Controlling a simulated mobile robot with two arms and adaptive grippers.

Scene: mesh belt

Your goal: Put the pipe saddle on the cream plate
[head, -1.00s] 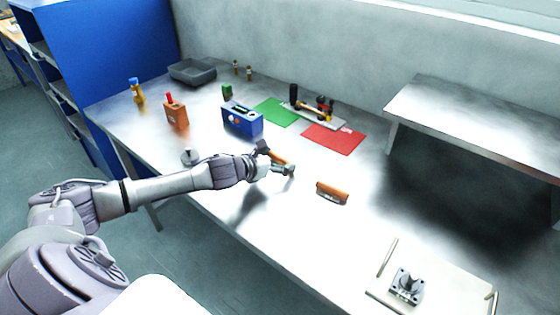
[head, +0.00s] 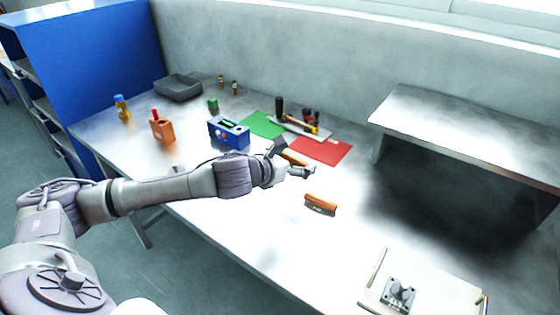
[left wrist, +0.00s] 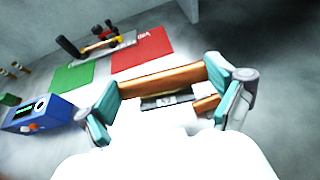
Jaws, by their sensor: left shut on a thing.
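My left gripper (head: 296,164) is shut on an orange-brown bar (left wrist: 160,80), held crosswise between its fingertips above the table's middle. In the head view the held bar (head: 297,157) is partly hidden by the fingers. The cream plate (head: 440,290) lies at the near right of the table. A grey metal fixture (head: 398,294) with a flat base and raised middle sits on it. I cannot tell for sure whether the held bar or this fixture is the pipe saddle. My right gripper is not in view.
An orange block (head: 320,203) lies on the table below and right of my gripper. A blue box (head: 229,134), an orange box (head: 162,131), a green mat (head: 262,125) and a red mat (head: 320,151) lie farther back. A raised shelf (head: 470,130) stands at right.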

